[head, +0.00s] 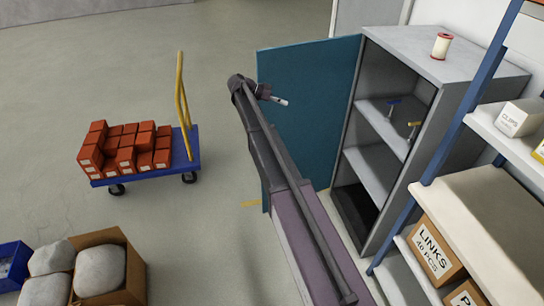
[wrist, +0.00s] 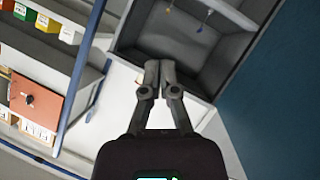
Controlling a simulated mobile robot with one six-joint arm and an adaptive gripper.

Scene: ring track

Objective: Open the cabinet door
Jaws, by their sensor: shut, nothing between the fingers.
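The grey cabinet (head: 425,62) stands at the right in the head view, and its teal door (head: 300,100) is swung wide open to the left. The shelves inside are exposed. In the wrist view the cabinet interior (wrist: 190,45) is at the top and the door (wrist: 280,100) is at the right. My arm reaches up in front of the door in the head view and hides part of it. My gripper (wrist: 159,65) is shut and empty, its fingers together in front of the cabinet opening. I cannot tell whether any part of my arm touches the door.
A blue-framed shelf rack (head: 480,195) with boxes stands close at the right. A blue cart (head: 150,175) with orange boxes and a crate of sacks (head: 125,265) are at the left. A spool (head: 441,46) sits on the cabinet. Floor between cart and door is clear.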

